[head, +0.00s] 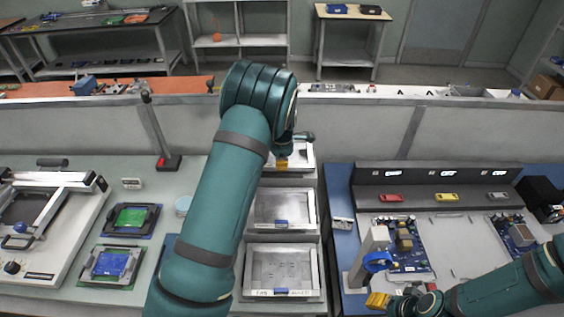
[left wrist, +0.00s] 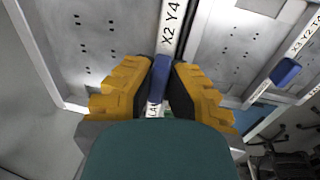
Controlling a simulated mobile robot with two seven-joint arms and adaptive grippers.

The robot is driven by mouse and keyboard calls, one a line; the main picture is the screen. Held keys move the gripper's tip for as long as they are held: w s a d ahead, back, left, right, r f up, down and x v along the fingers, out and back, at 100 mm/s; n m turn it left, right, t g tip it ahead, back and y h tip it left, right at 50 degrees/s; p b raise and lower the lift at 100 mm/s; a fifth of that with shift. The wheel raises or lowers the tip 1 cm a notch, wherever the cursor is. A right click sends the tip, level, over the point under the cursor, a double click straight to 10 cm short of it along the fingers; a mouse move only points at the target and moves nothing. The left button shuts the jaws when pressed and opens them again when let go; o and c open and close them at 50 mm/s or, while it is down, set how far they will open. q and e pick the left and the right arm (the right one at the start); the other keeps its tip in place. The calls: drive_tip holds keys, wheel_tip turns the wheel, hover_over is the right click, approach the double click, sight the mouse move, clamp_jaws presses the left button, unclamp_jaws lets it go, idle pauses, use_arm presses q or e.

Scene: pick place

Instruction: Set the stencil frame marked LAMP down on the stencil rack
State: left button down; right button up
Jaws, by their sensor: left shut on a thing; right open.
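My left gripper (head: 282,163) is shut on the blue tab (left wrist: 160,78) of a silver stencil frame (head: 302,157). The white label beside the tab reads "X2 Y4" on one side and starts "LA" on the other; the fingers hide the rest. In the head view this frame is the farthest of three in a column, partly behind my left arm. I cannot tell whether it rests on or hangs above the stencil rack (head: 318,203). Two more frames, middle (head: 310,212) and near (head: 318,270), lie in the column with blue tabs. My right gripper (head: 378,300) is open at lower right.
A green board (head: 131,217) and a blue board (head: 112,262) lie left of my left arm, beside a stencil printer (head: 45,215). A post with a blue ring (head: 377,262) stands near my right gripper. A grey partition (head: 350,130) runs behind the benches.

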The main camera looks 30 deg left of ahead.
use_arm(q)
drive_tip(key=shift+f+b, duration=0.4)
drive_tip(key=shift+f, duration=0.4)
idle(0.9)
drive_tip(key=c, duration=1.1)
unclamp_jaws()
drive_tip(key=c, duration=0.3)
drive_tip(key=shift+r+p, duration=1.7)
drive_tip(key=shift+r, duration=1.85)
